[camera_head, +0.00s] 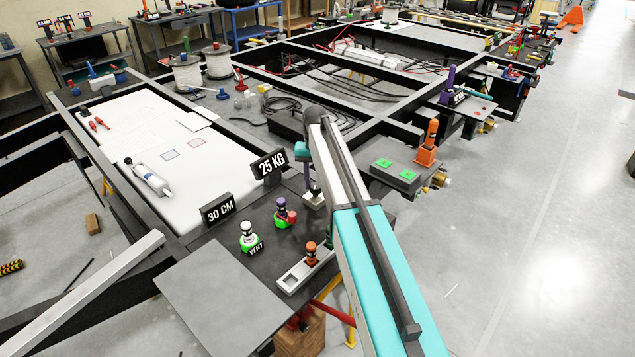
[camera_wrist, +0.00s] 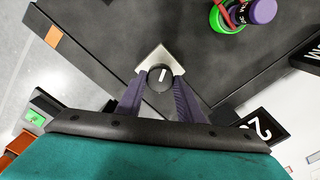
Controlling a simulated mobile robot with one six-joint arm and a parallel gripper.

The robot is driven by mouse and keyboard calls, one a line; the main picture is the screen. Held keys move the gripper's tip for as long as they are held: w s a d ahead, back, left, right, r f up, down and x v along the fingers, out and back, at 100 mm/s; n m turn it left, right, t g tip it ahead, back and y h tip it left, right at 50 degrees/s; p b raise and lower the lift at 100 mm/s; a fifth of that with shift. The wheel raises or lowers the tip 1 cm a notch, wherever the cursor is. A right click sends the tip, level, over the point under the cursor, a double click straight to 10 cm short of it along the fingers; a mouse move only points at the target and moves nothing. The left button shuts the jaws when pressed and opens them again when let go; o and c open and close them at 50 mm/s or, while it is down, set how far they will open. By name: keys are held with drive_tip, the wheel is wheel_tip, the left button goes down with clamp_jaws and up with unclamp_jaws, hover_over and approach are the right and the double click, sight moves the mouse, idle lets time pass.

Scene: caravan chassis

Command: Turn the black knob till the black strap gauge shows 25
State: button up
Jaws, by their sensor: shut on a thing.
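The black knob (camera_wrist: 159,77) has a white pointer line and sits on a silver square base (camera_wrist: 153,60), which also shows as a pale plate in the head view (camera_head: 314,204). My gripper (camera_wrist: 160,82) has its purple fingers on both sides of the knob, shut on it. A black plate reading 25 KG (camera_head: 269,163) stands left of the knob in the head view. It shows partly, turned and cut by my gripper, in the wrist view (camera_wrist: 266,125). I cannot tell a separate strap gauge apart from it.
A black plate reading 30 CM (camera_head: 218,209) stands farther left. A green-based white-topped item (camera_head: 248,236), a purple and green item (camera_head: 284,214) and an orange-topped item on a metal block (camera_head: 310,255) stand near the knob.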

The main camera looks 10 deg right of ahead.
sight(316, 185)
drive_tip(key=shift+w+r+m, duration=0.15)
drive_tip(key=shift+w+m, duration=0.05)
drive_tip(key=shift+m, duration=0.4)
drive_tip(key=o, duration=1)
drive_tip(key=shift+o, duration=0.4)
drive_tip(key=shift+s, duration=0.1)
wheel_tip(316, 185, up, 14)
drive_tip(key=b, duration=0.3)
drive_tip(key=shift+f, duration=0.2)
